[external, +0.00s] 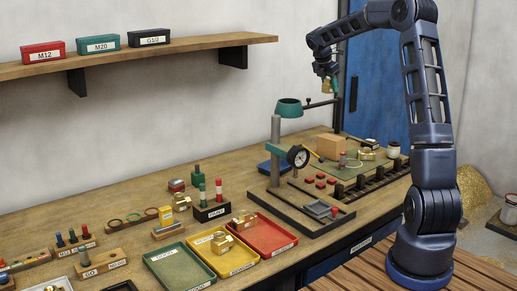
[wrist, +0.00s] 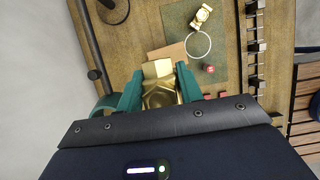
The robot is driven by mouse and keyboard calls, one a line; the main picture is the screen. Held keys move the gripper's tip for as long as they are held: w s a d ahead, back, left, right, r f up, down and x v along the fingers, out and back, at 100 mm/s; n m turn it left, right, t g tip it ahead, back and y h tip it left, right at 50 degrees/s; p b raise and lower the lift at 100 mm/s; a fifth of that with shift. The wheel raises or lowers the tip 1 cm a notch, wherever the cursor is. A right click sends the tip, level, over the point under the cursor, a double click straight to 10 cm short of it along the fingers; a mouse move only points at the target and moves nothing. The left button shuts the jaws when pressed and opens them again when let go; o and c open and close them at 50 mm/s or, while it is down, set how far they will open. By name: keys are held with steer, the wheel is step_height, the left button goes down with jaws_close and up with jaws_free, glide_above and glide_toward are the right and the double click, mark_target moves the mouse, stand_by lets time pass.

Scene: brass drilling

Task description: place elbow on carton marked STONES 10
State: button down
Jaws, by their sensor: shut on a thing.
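My gripper (external: 328,77) is raised high above the back of the bench. Its teal fingers, also seen in the wrist view (wrist: 159,80), are shut on a brass elbow (wrist: 159,92), which shows small in the external view (external: 327,87). A plain brown carton (external: 331,147) stands on the green mat below the gripper. In the wrist view the carton (wrist: 170,53) is partly hidden behind the elbow. No marking on the carton can be read, and nothing is seen on the part of its top that shows.
Another brass fitting (external: 367,154) lies on the mat (external: 350,168) near a ring and a small red-topped item. A teal-topped stand (external: 289,108) and dial gauge (external: 298,157) rise left of the carton. A black slotted rack (external: 372,180) runs along the front.

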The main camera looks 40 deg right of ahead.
mark_target(334, 136)
steer(key=shift+s+d+r, duration=0.1)
steer(key=shift+s+d, duration=0.05)
steer(key=shift+d, duration=0.35)
steer(key=shift+s+d+r, duration=0.1)
steer(key=shift+s+d, duration=0.05)
steer(key=shift+d, duration=0.3)
steer(key=shift+d+f, duration=0.15)
steer(key=shift+f, duration=0.1)
step_height(334, 136, down, 19)
steer(key=shift+f, duration=0.15)
steer(key=c, duration=0.9)
jaws_free()
steer(key=shift+f, duration=0.15)
